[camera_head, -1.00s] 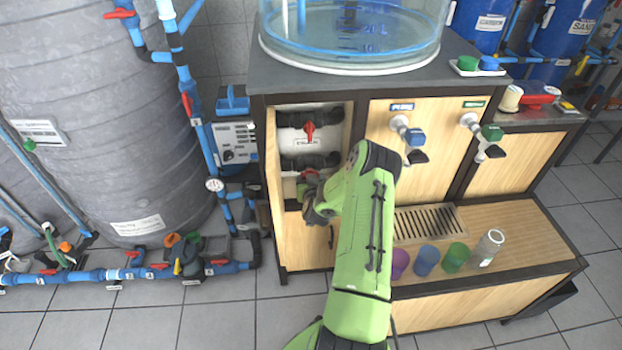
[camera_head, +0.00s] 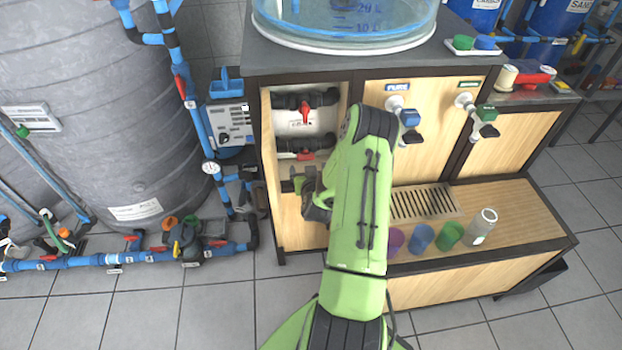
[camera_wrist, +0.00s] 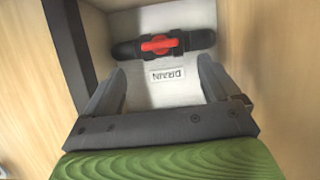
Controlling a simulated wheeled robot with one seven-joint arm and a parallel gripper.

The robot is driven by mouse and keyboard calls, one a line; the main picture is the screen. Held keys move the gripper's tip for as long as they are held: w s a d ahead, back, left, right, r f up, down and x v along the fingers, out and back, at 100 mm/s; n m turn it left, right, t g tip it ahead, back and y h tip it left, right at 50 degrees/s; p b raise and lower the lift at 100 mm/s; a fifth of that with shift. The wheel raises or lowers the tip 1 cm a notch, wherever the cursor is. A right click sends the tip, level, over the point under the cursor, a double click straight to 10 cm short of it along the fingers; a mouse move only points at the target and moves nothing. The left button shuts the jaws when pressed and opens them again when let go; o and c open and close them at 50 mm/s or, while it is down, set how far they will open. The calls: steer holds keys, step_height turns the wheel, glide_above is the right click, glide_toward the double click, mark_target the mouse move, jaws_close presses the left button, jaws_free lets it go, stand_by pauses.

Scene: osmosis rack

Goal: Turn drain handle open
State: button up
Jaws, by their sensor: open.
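The drain handle is a red lever on a black pipe; it shows in the wrist view (camera_wrist: 160,44), lying roughly along the pipe. A white plate behind it bears an upside-down DRAIN label (camera_wrist: 168,75). In the head view the lower red handle (camera_head: 305,154) sits in the open cabinet bay, just above my gripper (camera_head: 298,184). In the wrist view my gripper (camera_wrist: 162,66) is open and empty. Its two fingers point toward the plate on either side of the label, apart from the handle.
A second red handle (camera_head: 305,113) hangs down from the upper pipe. Wooden bay walls (camera_wrist: 275,70) stand close on both sides. Several cups, including a green one (camera_head: 450,235), stand on the shelf at right. A large grey tank (camera_head: 90,110) fills the left.

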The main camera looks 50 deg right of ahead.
steer(key=b+v, duration=0.3)
steer(key=v, duration=0.5)
steer(key=shift+b, duration=0.3)
steer(key=shift+f, duration=0.1)
